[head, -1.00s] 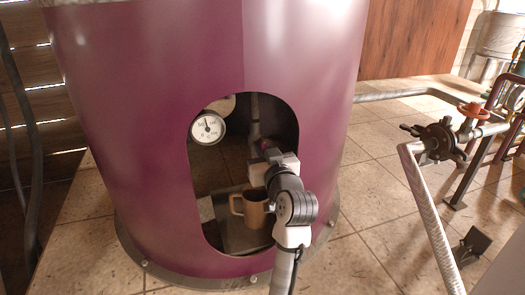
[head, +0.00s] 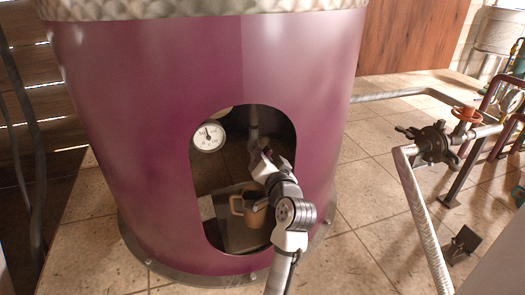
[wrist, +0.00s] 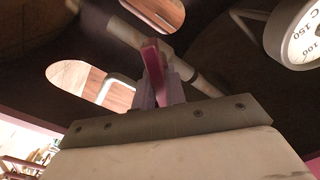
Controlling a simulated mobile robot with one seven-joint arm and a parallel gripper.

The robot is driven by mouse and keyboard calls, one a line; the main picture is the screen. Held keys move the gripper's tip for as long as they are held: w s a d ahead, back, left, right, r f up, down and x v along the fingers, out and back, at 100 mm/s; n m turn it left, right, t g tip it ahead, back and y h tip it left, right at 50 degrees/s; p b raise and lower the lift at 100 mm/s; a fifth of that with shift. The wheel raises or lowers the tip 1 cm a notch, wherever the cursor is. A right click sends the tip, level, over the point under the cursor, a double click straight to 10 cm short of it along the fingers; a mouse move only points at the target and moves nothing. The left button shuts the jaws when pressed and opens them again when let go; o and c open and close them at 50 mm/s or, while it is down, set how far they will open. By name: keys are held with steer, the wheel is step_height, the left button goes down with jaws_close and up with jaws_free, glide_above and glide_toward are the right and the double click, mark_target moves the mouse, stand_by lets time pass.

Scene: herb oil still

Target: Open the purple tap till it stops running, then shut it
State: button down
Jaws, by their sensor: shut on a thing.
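My gripper (head: 262,160) reaches through the opening in the purple still housing. In the wrist view my gripper (wrist: 154,88) is shut on the purple tap's lever (wrist: 151,62), a flat bar that stands up between the fingers. A grey pipe (wrist: 203,82) runs behind the lever. In the head view the tap is mostly hidden by my gripper below the upright pipe (head: 253,118). A tan mug (head: 238,205) stands below, partly behind my arm. I cannot make out any running stream, and the mug's inside is hidden.
The purple housing (head: 130,120) surrounds the opening, its edge close to my arm on the right. A round dial gauge (head: 208,136) is at upper left inside. The mug stands on a dark plate (head: 243,240). A dark valve with pipes (head: 435,142) stands at right.

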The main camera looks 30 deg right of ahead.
steer(key=m+p, duration=0.3)
steer(key=m, duration=0.2)
steer(key=shift+d+m, duration=0.1)
steer(key=shift+m, duration=0.2)
steer(key=shift+f+m+p, duration=0.15)
steer(key=shift+m+p, duration=0.65)
steer(key=shift+m, duration=0.3)
steer(key=shift+f+m+p, duration=0.15)
steer(key=shift+m+p, duration=0.65)
steer(key=shift+m, duration=0.3)
steer(key=c, duration=1.5)
jaws_free()
steer(key=shift+o, duration=0.2)
steer(key=shift+s, duration=0.1)
steer(key=b+v, duration=0.4)
steer(key=v, duration=0.9)
steer(key=shift+s, duration=0.35)
